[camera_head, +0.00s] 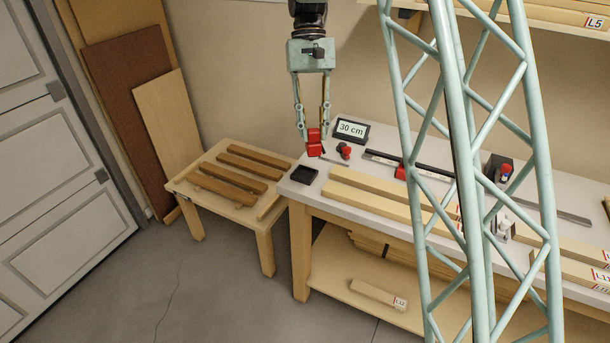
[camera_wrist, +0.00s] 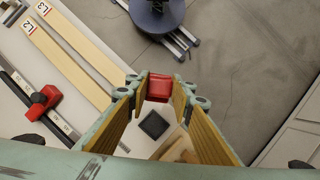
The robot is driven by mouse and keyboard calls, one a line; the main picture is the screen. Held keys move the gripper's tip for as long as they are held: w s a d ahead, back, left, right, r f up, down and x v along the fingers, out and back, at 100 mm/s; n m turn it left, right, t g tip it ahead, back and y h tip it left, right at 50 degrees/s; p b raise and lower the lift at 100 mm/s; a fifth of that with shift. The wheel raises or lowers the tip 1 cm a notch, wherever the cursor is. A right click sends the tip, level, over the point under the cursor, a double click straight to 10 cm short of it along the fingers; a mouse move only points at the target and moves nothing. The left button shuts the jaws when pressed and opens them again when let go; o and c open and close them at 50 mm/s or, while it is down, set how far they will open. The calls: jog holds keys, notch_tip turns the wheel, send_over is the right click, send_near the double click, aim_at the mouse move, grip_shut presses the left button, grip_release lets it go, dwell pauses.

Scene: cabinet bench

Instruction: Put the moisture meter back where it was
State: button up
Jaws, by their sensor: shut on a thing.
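My gripper (camera_head: 313,132) is shut on a small red body, apparently the moisture meter (camera_head: 314,147), above the left end of the bench. In the wrist view the red meter (camera_wrist: 158,88) sits between the two fingertips. A square black pad or shallow tray (camera_head: 304,174) lies on the bench's left front corner, just below and slightly left of the meter in the head view. The black square also shows in the wrist view (camera_wrist: 153,124), and nothing is seen on it. The meter looks apart from it. The exact gap to the bench cannot be told.
A "30 cm" display (camera_head: 352,130) stands behind the gripper. A small red-and-black item (camera_head: 344,151) lies to the right. Long boards (camera_head: 380,192) and a rail with a red stop (camera_head: 400,173) fill the bench further right. A low table (camera_head: 232,209) with wooden strips stands left.

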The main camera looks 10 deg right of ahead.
aim_at(306, 147)
jog(key=shift+a+f+m, duration=0.2)
jog(key=shift+f+m, duration=0.2)
jog(key=f+m+y, duration=0.1)
jog(key=m, duration=0.1)
jog(key=a+f+m+p, duration=0.1)
jog(key=f+m, duration=0.1)
jog(key=f+m+t+y+p, duration=0.1)
jog(key=m, duration=0.1)
jog(key=shift+w+a+f+y, duration=0.2)
jog(key=shift+w+a+y, duration=0.05)
jog(key=shift+y, duration=0.05)
jog(key=shift+w+f+m+t, duration=0.1)
jog(key=shift+f+m+t, duration=0.25)
jog(key=shift+m, duration=0.65)
jog(key=s+d+f+m+t+p, duration=0.2)
jog(key=d+f+m+t+p, duration=0.2)
jog(key=d+f+m, duration=0.3)
jog(key=d+m+t, duration=0.1)
jog(key=d+m, duration=0.3)
jog(key=m, duration=0.5)
jog(key=shift+t+y, duration=0.3)
jog(key=shift+t, duration=0.05)
jog(key=shift+w+f, duration=0.1)
jog(key=w+a+f+p, duration=0.1)
jog(key=w+a+p, duration=0.1)
jog(key=w+a, duration=0.6)
jog(key=w, duration=0.5)
jog(key=shift+w+a+f, duration=0.2)
jog(key=shift+a+f, duration=0.05)
jog(key=shift+f, duration=0.15)
